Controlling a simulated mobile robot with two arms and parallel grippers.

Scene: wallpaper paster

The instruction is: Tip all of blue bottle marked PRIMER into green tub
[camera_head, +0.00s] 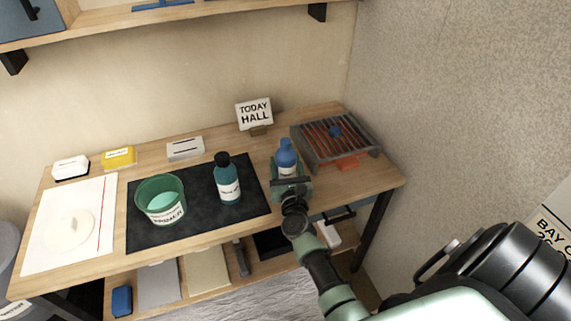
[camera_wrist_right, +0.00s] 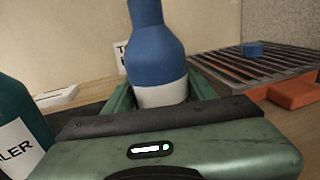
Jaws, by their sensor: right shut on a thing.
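The blue bottle (camera_head: 286,157) stands upright at the right of the mat, with its neck up. My right gripper (camera_head: 291,188) is shut around its lower body. The right wrist view shows the bottle (camera_wrist_right: 158,50) between the fingers, with a white band low on it; no wording on it can be read. I cannot tell whether its base touches the table. The green tub (camera_head: 148,190) stands upright on the mat's left, with a label ending in PRIMER and pale turquoise inside. My left gripper is not in view.
A dark teal capped bottle (camera_head: 227,183), its label ending in "ALER" in the wrist view, stands between tub and gripper on the black mat (camera_head: 200,228). A metal rack (camera_head: 362,150) with a small blue piece (camera_head: 335,131) is at right. A sign (camera_head: 254,115) stands behind.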

